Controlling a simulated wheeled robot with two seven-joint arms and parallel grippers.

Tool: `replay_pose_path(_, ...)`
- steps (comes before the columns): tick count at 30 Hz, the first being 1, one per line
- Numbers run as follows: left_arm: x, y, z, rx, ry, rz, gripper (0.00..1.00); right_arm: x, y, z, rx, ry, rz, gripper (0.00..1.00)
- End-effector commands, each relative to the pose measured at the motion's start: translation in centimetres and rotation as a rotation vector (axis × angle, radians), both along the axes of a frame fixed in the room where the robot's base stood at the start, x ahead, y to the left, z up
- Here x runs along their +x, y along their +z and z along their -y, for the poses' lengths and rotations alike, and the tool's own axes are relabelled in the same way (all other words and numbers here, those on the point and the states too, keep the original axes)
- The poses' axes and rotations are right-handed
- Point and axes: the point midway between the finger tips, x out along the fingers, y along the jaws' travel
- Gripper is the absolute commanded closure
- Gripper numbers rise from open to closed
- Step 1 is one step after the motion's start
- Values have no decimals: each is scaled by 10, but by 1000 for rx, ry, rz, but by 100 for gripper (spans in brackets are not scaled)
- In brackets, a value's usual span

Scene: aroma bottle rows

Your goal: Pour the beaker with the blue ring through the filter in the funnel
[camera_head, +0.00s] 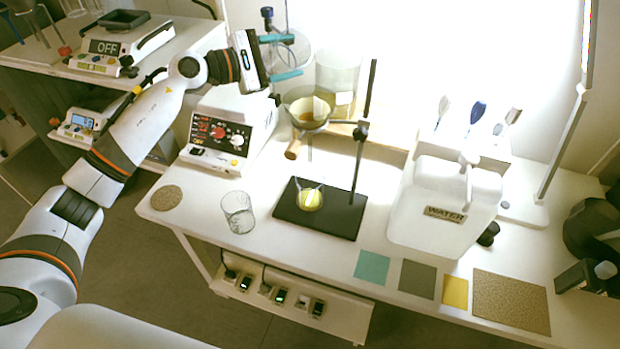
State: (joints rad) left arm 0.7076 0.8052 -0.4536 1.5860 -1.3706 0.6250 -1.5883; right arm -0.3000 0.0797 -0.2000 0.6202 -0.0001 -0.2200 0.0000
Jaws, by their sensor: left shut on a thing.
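My left gripper (281,57) is at the top of the head view, shut on a clear glass beaker (297,50). Teal finger pads lie across the glass; a blue ring cannot be told apart from them. The beaker is held up, behind and a little left of the funnel (306,108). The funnel sits in a stand's holder, with a brownish filter or content inside. Below it, a small flask with glowing yellow liquid (311,199) stands on the black stand base (335,222). My right gripper is not in view.
An empty beaker (238,213) stands near the front edge, beside a round cork mat (166,198). A hotplate device (222,128) is left of the funnel. A large white WATER container (440,205) stands at right. Coloured squares (372,267) lie along the front. A large glass vessel (340,78) is behind.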

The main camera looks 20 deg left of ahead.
Motion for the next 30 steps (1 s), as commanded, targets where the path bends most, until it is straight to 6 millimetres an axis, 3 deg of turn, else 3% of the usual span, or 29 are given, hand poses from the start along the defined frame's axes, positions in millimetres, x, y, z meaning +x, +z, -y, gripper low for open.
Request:
replay_pose_path(21,12,-59,-15,-336,0,-276,67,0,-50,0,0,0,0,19)
replay_pose_path(30,14,-63,-17,-385,0,-317,67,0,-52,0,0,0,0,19)
